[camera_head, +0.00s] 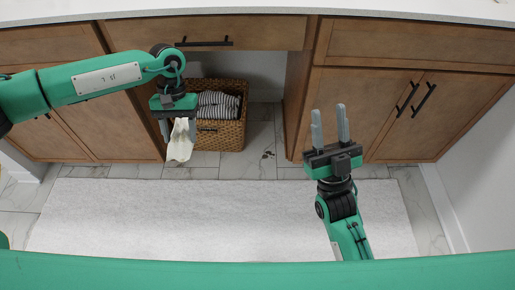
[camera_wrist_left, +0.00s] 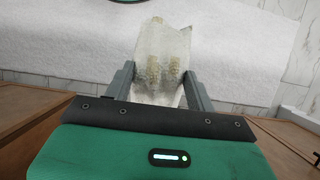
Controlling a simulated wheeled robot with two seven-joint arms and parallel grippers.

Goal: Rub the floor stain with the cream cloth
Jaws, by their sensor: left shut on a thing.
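The cream cloth (camera_head: 181,141) hangs from my left gripper (camera_head: 179,126) in front of the wicker basket. In the left wrist view the cloth (camera_wrist_left: 164,58) is pinched between the two fingers of my left gripper (camera_wrist_left: 158,84), with the pale rug beyond it. The floor stain (camera_head: 268,155) is a small group of dark spots on the marble tile, to the right of the cloth and apart from it. My right gripper (camera_head: 330,125) is open and empty, to the right of the stain with its fingers pointing toward the cabinets.
A wicker basket (camera_head: 226,137) with striped towels stands in the opening under the vanity. Wooden cabinets (camera_head: 403,115) with black handles flank the opening. A white rug (camera_head: 215,215) covers the floor nearer me. Bare tile lies around the stain.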

